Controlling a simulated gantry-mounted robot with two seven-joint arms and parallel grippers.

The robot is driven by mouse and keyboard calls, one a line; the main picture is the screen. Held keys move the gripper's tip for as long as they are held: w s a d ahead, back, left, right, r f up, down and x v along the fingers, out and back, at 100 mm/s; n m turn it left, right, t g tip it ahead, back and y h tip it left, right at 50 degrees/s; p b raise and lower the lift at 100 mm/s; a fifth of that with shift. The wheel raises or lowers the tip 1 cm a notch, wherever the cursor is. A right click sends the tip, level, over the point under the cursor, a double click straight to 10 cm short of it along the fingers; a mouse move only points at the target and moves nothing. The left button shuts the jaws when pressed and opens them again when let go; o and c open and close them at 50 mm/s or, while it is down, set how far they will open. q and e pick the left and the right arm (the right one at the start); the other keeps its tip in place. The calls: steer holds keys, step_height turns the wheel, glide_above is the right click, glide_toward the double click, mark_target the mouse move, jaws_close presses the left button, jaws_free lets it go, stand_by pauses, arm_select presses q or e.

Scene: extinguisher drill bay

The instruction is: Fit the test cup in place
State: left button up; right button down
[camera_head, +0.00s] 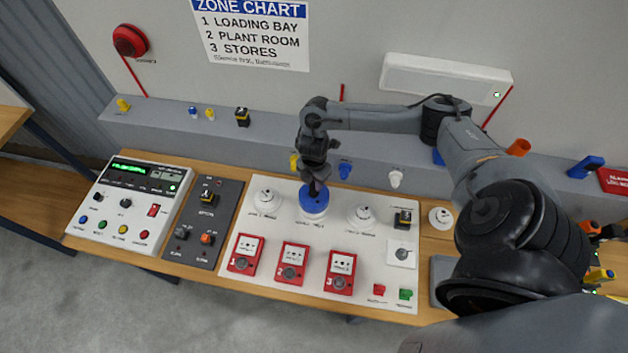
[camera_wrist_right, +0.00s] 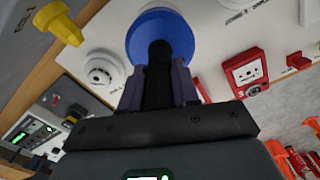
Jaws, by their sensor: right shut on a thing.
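The blue test cup (camera_head: 314,201) is at the middle detector position on the white panel (camera_head: 232,262), between two white round detectors (camera_head: 267,200) and (camera_head: 361,218). A white rim shows just below the cup; I cannot tell whether the cup is fully seated. My right gripper (camera_head: 315,186) is above the cup, pointing down. In the right wrist view the gripper (camera_wrist_right: 159,82) is shut on the cup's dark stem, with the blue cup (camera_wrist_right: 160,30) beyond the fingertips. My left gripper is not in view.
Red call points (camera_head: 244,254) line the panel's front. A control box (camera_head: 130,205) and a dark switch panel (camera_head: 203,225) stand to the left. A grey ledge (camera_head: 270,147) behind carries small yellow, blue and white pieces. A loose detector (camera_head: 440,218) lies at the right.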

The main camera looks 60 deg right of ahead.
stand_by(0.5)
steer(key=shift+f+b, duration=0.3)
steer(key=shift+f, duration=0.2)
steer(key=shift+f+b, duration=0.4)
steer(key=shift+f, duration=0.15)
stand_by(0.4)
steer(key=shift+f+b, duration=0.3)
steer(key=shift+f, duration=0.2)
steer(key=shift+f+b, duration=0.35)
steer(key=shift+f, duration=0.15)
stand_by(0.3)
steer(key=shift+f, duration=0.4)
steer(key=c, duration=0.8)
jaws_free()
steer(key=shift+o, duration=0.2)
